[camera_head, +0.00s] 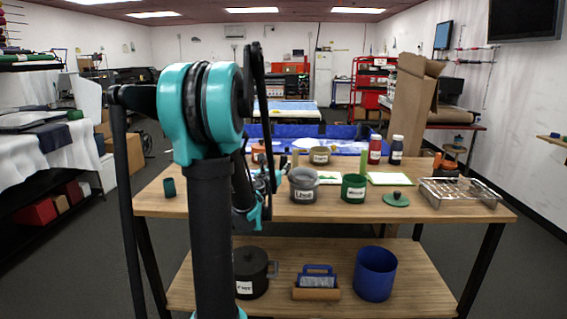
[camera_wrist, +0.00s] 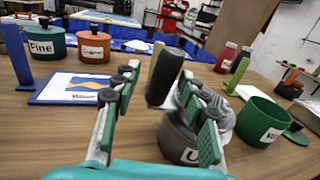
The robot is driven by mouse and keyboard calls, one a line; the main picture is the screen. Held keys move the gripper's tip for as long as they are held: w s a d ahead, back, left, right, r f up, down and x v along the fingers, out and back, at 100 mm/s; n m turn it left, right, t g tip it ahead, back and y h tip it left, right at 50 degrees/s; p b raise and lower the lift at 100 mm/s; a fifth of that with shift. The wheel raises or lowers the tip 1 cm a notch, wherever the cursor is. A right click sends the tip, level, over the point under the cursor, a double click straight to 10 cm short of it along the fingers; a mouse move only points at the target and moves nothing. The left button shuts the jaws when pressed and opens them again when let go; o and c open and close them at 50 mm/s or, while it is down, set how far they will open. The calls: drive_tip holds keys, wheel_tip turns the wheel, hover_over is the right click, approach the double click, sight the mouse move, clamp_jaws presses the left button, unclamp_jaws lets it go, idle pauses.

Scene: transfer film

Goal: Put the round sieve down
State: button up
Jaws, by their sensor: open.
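My gripper (camera_wrist: 158,78) is open in the wrist view, its two padded fingers spread apart. A dark upright cylinder, possibly a handle (camera_wrist: 167,74), shows between the fingertips, and I cannot tell whether either finger touches it. A grey pot (camera_wrist: 176,142) with a partly hidden label is below, beside the right finger. A pale grey shape (camera_wrist: 226,120) shows at this pot, possibly the round sieve; the finger hides part of it. In the head view my gripper (camera_head: 262,192) is left of the grey pot (camera_head: 303,188), partly hidden by my arm.
A green labelled pot (camera_head: 354,188) and a green lid (camera_head: 396,199) are to the right, then a wire rack (camera_head: 460,192). The left part of the wooden tabletop (camera_head: 160,204) is mostly clear.

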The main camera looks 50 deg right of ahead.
drive_tip(key=a+f+m+y, duration=0.3)
drive_tip(key=a+f+m, duration=0.25)
drive_tip(key=a, duration=0.45)
drive_tip(key=a+f+m+g+y, duration=0.1)
drive_tip(key=a+f+m+y, duration=0.4)
drive_tip(key=a, duration=0.6)
drive_tip(key=a+f+m, duration=0.3)
drive_tip(key=a+m, duration=0.4)
drive_tip(key=a, duration=0.3)
drive_tip(key=s+a+f+m+g+y, duration=0.1)
drive_tip(key=s+a+f+y, duration=0.3)
drive_tip(key=a, duration=0.7)
drive_tip(key=s+a+f+m+g+y, duration=0.1)
drive_tip(key=s+a+f+m+y, duration=0.3)
drive_tip(key=a, duration=0.8)
drive_tip(key=shift+s+f+m, duration=0.35)
drive_tip(key=shift+s+f, duration=0.15)
drive_tip(key=shift+s, duration=0.2)
drive_tip(key=shift+c, duration=0.2)
